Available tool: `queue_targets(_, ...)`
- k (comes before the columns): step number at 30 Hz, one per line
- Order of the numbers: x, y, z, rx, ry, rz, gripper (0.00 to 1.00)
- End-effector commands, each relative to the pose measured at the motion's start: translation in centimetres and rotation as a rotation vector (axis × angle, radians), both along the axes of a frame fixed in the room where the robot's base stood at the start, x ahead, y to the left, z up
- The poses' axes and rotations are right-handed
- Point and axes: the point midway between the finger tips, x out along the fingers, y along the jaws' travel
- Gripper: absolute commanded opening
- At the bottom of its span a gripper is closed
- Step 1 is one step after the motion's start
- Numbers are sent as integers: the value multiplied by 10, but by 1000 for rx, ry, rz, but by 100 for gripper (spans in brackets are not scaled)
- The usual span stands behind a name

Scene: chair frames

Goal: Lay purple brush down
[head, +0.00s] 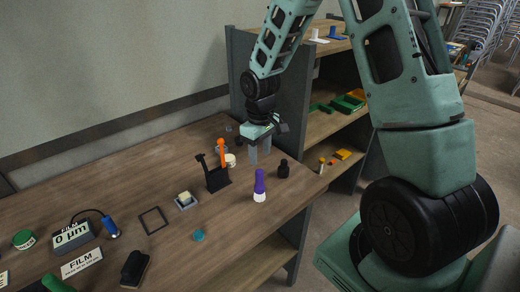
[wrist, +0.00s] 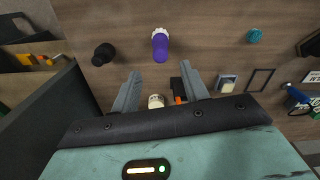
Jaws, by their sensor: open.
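The purple brush (head: 260,183) has a purple handle and a white end. In the head view it looks upright on the wooden table (head: 110,180), white end down, near the front edge. The wrist view shows the brush (wrist: 160,47) beyond the fingertips, near the top middle. My gripper (head: 261,158) is open and empty, above the far part of the table, behind the brush and apart from it. In the wrist view the two fingers of my gripper (wrist: 162,85) are spread wide.
A black bottle (head: 283,169) stands right of the brush. A black holder (head: 217,180) with an orange-handled tool (head: 221,149) and a white jar (head: 230,160) stand left and behind. A teal item (head: 199,235) and black frame (head: 154,220) lie left. Shelves (head: 335,125) stand behind right.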

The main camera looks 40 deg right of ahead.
Motion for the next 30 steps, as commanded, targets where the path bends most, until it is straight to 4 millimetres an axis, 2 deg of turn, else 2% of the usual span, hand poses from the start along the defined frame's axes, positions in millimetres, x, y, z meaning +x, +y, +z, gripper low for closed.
queue_targets(5, 0, 1, 16, 0, -2, 2, 45)
queue_targets(7, -2, 11, 22, 2, -3, 15, 45)
queue_targets(8, -4, 19, 26, 4, -4, 26, 45)
queue_targets(11, -20, 68, 46, 15, -11, 86, 45)
queue_targets(14, -56, 132, 71, 28, -16, 175, 45)
queue_targets(15, -76, 157, 80, 34, -17, 213, 45)
queue_targets(18, -130, 203, 97, 44, -14, 298, 45)
queue_targets(19, -146, 212, 100, 46, -14, 321, 45)
queue_targets(21, -180, 229, 107, 49, -13, 368, 45)
queue_targets(24, -216, 241, 112, 51, -10, 416, 45)
queue_targets(27, -236, 245, 114, 52, -9, 440, 45)
queue_targets(30, -242, 246, 114, 53, -7, 447, 45)
